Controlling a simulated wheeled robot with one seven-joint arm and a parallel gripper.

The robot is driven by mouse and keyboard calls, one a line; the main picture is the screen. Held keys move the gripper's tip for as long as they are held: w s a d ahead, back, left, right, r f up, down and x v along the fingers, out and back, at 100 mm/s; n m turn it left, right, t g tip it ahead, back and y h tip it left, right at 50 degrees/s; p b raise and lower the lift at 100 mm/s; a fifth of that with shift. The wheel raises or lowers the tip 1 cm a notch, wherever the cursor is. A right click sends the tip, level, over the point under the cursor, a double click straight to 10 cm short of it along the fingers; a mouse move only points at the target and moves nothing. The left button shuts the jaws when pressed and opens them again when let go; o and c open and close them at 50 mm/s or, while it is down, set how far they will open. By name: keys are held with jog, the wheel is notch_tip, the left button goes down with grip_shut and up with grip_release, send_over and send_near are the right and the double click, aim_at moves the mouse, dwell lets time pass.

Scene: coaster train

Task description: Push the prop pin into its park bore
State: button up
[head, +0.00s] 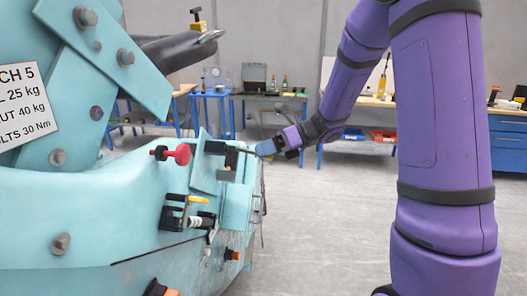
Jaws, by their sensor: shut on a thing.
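My purple arm reaches in from the right, and my gripper (264,148) is at the right end of the teal machine's bracket (207,172). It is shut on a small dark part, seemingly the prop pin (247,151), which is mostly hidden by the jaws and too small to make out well. The dark part points left, toward a black block (215,147) on the bracket; I cannot tell whether they touch. The park bore cannot be made out. A red knob (181,154) with a black end stands out left of the bracket, clear of my gripper.
The teal machine body (100,215) fills the left side. A black clamp with a yellow handle (188,212) and an orange-tipped fitting (232,254) stick out below the bracket. Workbenches (360,150) stand behind. The grey floor (320,235) is clear between machine and arm.

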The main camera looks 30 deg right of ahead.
jog(key=s+d, duration=0.2)
jog(key=d, duration=0.1)
jog(key=s+d, duration=0.1)
jog(key=shift+s+d, duration=0.25)
jog(key=shift+d, duration=0.1)
dwell(0.3)
